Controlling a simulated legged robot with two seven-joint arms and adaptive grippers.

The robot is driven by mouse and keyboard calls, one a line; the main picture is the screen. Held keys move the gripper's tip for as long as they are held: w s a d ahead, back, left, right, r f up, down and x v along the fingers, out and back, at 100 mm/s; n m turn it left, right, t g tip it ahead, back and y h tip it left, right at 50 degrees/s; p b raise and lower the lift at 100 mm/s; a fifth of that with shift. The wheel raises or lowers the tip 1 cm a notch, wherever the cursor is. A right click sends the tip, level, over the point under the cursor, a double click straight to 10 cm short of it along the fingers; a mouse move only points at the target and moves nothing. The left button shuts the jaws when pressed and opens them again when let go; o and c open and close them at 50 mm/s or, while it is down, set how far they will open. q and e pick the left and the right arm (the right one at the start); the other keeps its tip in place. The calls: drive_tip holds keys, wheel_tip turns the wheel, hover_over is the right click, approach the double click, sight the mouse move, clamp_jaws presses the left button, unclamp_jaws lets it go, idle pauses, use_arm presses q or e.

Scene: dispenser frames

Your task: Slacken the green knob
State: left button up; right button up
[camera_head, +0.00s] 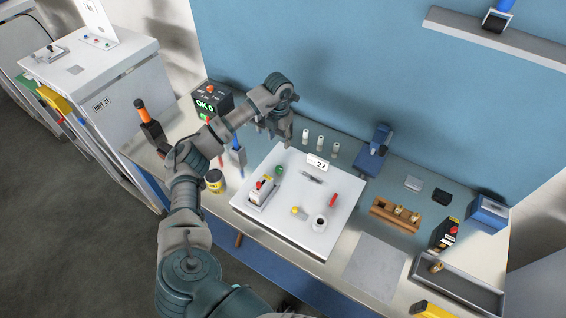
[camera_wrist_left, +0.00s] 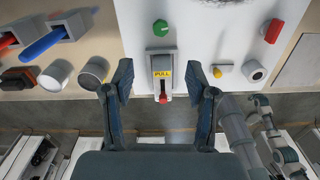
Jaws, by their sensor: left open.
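The green knob (camera_head: 279,170) sits on the white panel (camera_head: 330,238) near its left back part. In the left wrist view the knob (camera_wrist_left: 160,28) is at the top, beyond the grey lever switch with a yellow PULL label (camera_wrist_left: 163,75). My left gripper (camera_head: 284,136) is at the back edge of the panel in the head view, apart from the knob. In the wrist view its two fingers (camera_wrist_left: 159,84) are spread wide and nothing is between them in contact. My right gripper does not show.
The panel also bears a red knob (camera_head: 333,200), a yellow knob (camera_head: 296,210), a round black-and-white port (camera_head: 320,222) and a sign reading 27 (camera_head: 318,163). A black-and-yellow can (camera_head: 214,181) stands left of it.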

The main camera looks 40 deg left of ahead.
use_arm(q)
hover_over(279, 168)
wheel_tip(279, 168, down, 6)
wheel_tip(279, 168, down, 9)
drive_tip(key=shift+w+f+p, duration=0.1)
drive_tip(key=shift+w+p, duration=0.05)
drive_tip(key=shift+p, duration=1)
drive_tip(key=shift+f, duration=0.3)
clamp_jaws()
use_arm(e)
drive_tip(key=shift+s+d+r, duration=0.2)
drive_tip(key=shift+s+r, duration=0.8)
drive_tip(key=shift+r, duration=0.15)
